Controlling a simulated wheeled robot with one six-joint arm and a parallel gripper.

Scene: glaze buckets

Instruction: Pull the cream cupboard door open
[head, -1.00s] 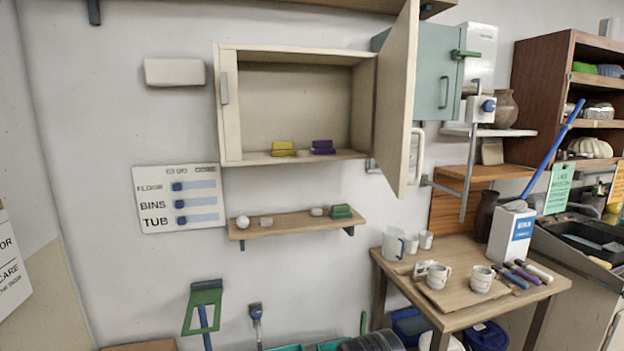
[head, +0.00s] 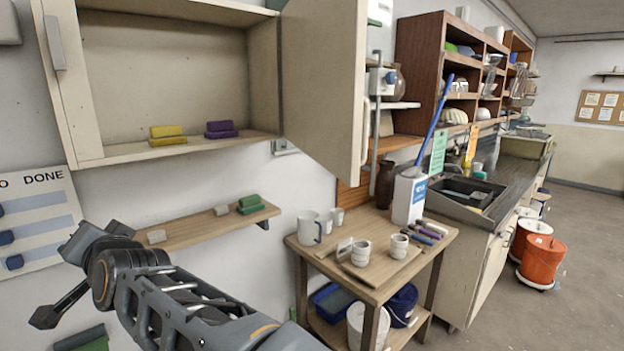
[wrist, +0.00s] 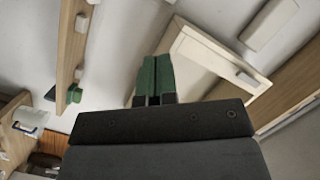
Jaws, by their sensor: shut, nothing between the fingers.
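The cream cupboard (head: 62,95) hangs on the wall at the upper left of the head view. Its cream door (head: 325,85) stands wide open, swung out on the right side. A pale handle (head: 365,145) shows at the door's free edge. Yellow (head: 168,135) and purple (head: 221,130) blocks lie inside on the cupboard floor. My gripper (wrist: 153,78) shows green fingers pressed together in the wrist view, empty. A cream frame lies just beyond them there; I cannot tell whether they touch it. In the head view my arm is at the lower left, apart from the door.
A wall shelf (head: 190,232) with small blocks is below the cupboard. A wooden table (head: 300,240) with mugs stands below the door, with tubs underneath. Brown shelving (head: 412,45) and a sink counter are to the right. Open floor (head: 590,260) lies at far right.

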